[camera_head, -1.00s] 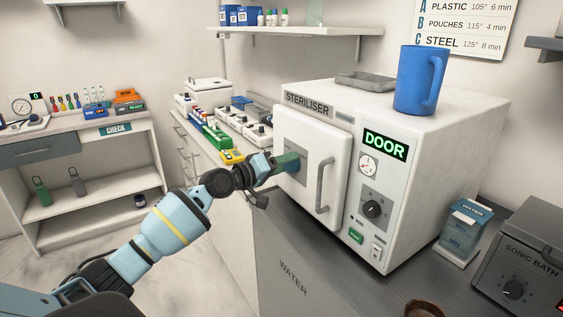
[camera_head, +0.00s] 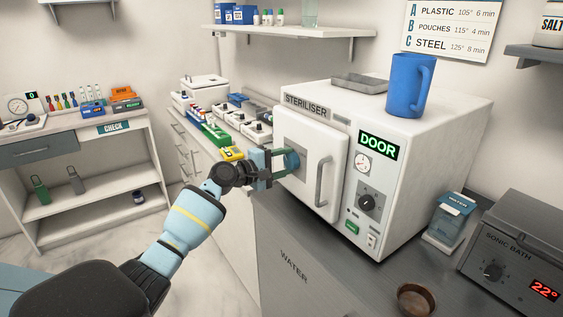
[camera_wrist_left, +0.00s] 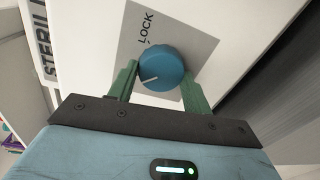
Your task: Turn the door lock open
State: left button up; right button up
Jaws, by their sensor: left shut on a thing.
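The steriliser (camera_head: 440,133) is a white box on the grey counter, with its door (camera_head: 305,180) closed and a green display reading DOOR. The door lock is a round blue knob (camera_wrist_left: 164,68) with a pale pointer line, on a grey plate marked LOCK in the left wrist view. In the head view the knob is mostly hidden by my gripper. My left gripper (camera_head: 284,162) is at the door's left part. Its green fingers stand on either side of the knob in the left wrist view (camera_wrist_left: 160,80), shut on it. My right gripper is not in view.
A vertical door handle (camera_head: 323,182) stands right of the lock. A blue mug (camera_head: 405,88) and a grey tray (camera_head: 359,83) sit on top of the steriliser. A water container (camera_head: 448,222), a brown bowl (camera_head: 416,301) and the sonic bath (camera_head: 520,250) are to the right.

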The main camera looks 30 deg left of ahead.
pick_arm(q)
jog(key=shift+n, duration=0.4)
jog(key=o, duration=1)
jog(key=v, duration=0.8)
jog(key=shift+w, duration=0.1)
